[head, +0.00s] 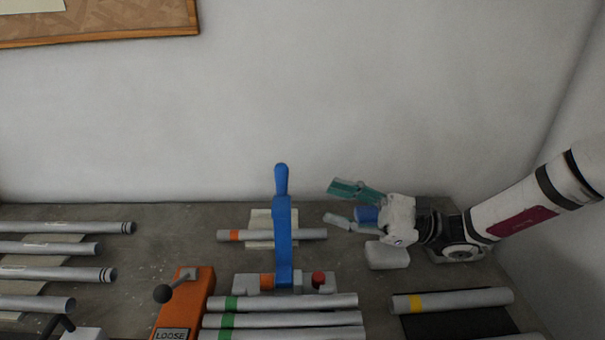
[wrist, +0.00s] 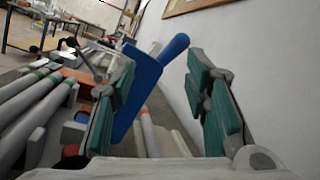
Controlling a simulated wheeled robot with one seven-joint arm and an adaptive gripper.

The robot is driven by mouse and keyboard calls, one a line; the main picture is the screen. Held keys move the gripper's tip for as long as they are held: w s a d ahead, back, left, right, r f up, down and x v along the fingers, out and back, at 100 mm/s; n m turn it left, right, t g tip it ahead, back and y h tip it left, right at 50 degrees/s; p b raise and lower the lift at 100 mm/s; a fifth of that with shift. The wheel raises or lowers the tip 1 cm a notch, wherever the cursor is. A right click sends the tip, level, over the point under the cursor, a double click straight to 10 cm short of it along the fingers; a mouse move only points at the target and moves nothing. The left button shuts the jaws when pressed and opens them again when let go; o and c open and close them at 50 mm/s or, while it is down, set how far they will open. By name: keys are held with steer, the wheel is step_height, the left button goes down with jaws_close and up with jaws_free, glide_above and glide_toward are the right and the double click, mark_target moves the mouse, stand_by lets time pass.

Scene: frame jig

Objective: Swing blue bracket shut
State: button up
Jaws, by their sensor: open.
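The blue bracket (head: 283,235) stands upright in the middle of the bench, with its rounded handle at the top. Its foot is at a grey block (head: 305,276) with an orange patch and a red knob (head: 318,279). My gripper (head: 332,202) is open and empty to the right of the bracket, apart from it, with its teal-padded fingers pointing left. In the wrist view the bracket (wrist: 140,85) shows between and beyond the fingers (wrist: 165,85), tilted in the picture. The left finger hides part of it.
A tube with an orange band (head: 230,235) lies behind the bracket. Green-banded tubes (head: 285,319) lie in front. An orange block marked LOOSE (head: 185,305) with a dark-knobbed lever stands front left. A yellow-banded tube (head: 460,299) lies right. More tubes (head: 50,273) lie left; the wall rises behind.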

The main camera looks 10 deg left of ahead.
mark_target(280, 168)
steer(key=shift+m+t+y, duration=0.6)
steer(key=shift+m+t, duration=0.1)
steer(key=x, duration=0.4)
steer(key=w+x, duration=0.1)
steer(key=x, duration=0.3)
steer(key=w+x, duration=0.1)
steer(key=x, duration=0.3)
steer(key=shift+a+r+p, duration=0.15)
steer(key=shift+a+p, duration=0.05)
steer(key=shift+p, duration=0.15)
steer(key=shift+c, duration=0.2)
jaws_close()
